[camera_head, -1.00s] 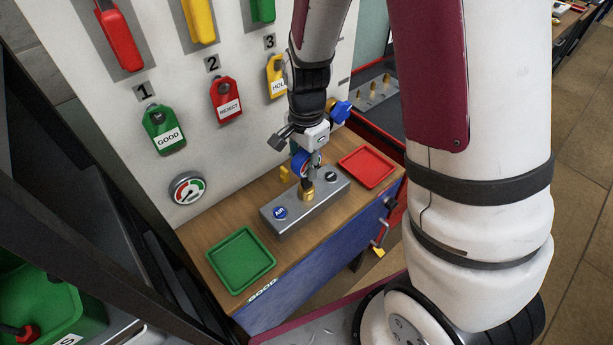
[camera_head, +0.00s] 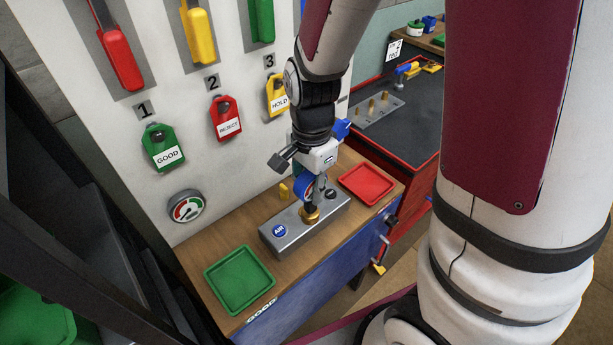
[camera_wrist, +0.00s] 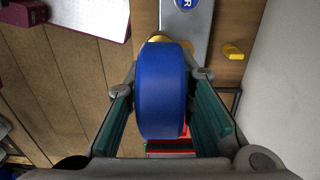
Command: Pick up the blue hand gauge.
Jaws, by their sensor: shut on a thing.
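The blue hand gauge (camera_wrist: 161,92) fills the middle of the wrist view as a thick blue disc, its rim towards the camera. My gripper (camera_wrist: 161,110) is shut on it, with a green-padded finger at each side. In the head view the blue gauge (camera_head: 303,188) is partly hidden by my gripper (camera_head: 316,186). It is upright, directly above a brass fitting (camera_head: 311,215) on the grey metal block (camera_head: 290,238). I cannot tell whether the gauge still touches the fitting.
The block stands on a wooden bench between a green tray (camera_head: 240,306) and a red tray (camera_head: 367,200). A small yellow piece (camera_head: 284,191) is behind the block. A white panel with hanging tags and a round dial (camera_head: 186,207) rises behind the bench.

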